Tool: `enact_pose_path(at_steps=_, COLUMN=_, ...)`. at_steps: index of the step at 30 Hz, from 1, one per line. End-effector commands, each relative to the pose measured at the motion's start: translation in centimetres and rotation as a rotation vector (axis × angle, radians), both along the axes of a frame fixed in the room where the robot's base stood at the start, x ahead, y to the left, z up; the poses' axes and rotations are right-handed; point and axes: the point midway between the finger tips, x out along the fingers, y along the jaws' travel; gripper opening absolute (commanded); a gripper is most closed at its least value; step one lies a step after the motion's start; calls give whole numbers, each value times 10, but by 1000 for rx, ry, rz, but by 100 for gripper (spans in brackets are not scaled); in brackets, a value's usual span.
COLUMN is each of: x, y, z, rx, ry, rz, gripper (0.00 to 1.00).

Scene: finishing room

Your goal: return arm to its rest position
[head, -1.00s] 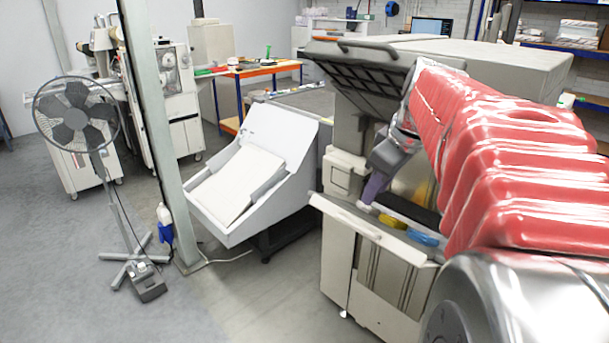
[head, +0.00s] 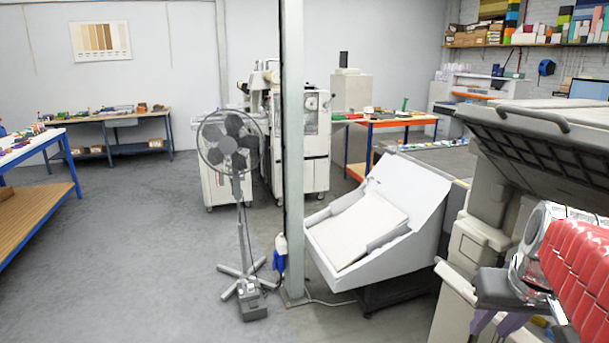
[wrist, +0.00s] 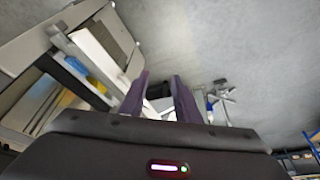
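My gripper (head: 495,325) is at the lower right of the head view, beside the open beige machine (head: 475,240). In the wrist view, its two purple fingers (wrist: 160,90) stand apart with a clear gap and nothing gripped between them. My arm, with its red ribbed cover, enters from the right edge of the head view. The wrist view looks down on the machine's front at the left and the grey floor at the right. Most of my arm is outside the head view.
A pale pillar (head: 293,150) stands in mid-view. A white sheet feeder (head: 420,190) is to its right, next to the machine. A pedestal fan (head: 236,150) stands to its left. Workbenches (head: 110,118) line the back left. The floor (head: 130,240) at front left is clear.

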Motion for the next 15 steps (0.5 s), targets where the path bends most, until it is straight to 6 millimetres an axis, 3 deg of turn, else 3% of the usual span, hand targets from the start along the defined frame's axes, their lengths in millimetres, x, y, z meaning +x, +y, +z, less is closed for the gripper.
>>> enact_pose_path(at_steps=1, x=-6, y=20, z=-7, rx=5, ry=-4, rz=-6, gripper=29)
enact_pose_path(at_steps=6, x=-24, y=69, z=-26, rx=14, ry=-17, rz=-23, gripper=29)
enact_pose_path(at_steps=15, x=-58, y=142, z=-52, rx=4, ry=-53, rz=86, gripper=29)
